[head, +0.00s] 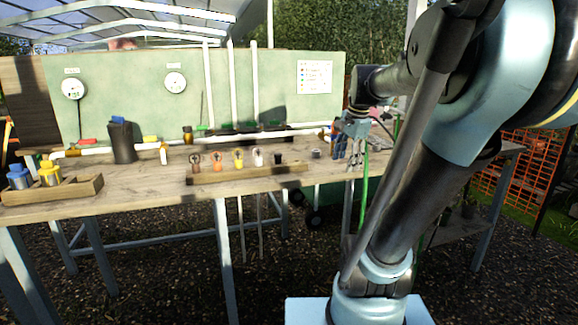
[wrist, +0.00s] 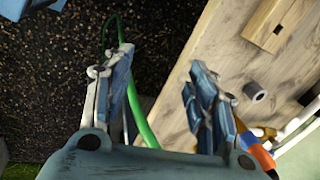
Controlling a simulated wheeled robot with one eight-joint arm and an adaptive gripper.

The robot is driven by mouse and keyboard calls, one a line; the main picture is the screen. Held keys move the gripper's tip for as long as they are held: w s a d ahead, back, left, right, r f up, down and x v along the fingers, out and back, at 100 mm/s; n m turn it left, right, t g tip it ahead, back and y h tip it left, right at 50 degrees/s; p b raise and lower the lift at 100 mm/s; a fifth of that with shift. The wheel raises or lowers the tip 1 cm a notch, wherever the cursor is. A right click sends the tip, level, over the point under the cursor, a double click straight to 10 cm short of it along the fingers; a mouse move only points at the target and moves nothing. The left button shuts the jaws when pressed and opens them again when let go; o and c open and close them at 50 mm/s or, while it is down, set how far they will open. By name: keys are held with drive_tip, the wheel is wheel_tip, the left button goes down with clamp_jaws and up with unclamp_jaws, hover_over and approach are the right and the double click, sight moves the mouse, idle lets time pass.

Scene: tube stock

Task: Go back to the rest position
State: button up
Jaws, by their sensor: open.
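My gripper (head: 352,150) hangs over the right part of the wooden workbench (head: 130,180) in the head view, fingers pointing down. In the wrist view my gripper (wrist: 155,75) has its two fingers wide apart with nothing between them. One finger is over the dark gravel, the other over the bench top (wrist: 225,60). A small grey ring-like piece (head: 316,154) stands on the bench left of the gripper; it also shows in the wrist view (wrist: 255,91). My arm covers much of the right side of the head view.
A wooden strip (head: 290,170) holds several coloured pieces at the bench's front. A tray (head: 90,187) with blue and yellow items sits at left, near a dark container (head: 122,141). White pipes run along the green back panel (head: 130,75). A green hose (head: 364,185) hangs near my gripper.

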drive_tip(key=s+f+n+h, duration=0.1)
drive_tip(key=s+f+n, duration=1.1)
drive_tip(key=s+f, duration=0.4)
wheel_tip(320, 180, down, 3)
drive_tip(key=shift+s+d+r, duration=0.15)
drive_tip(key=shift+s+d, duration=0.05)
drive_tip(key=shift+s, duration=0.15)
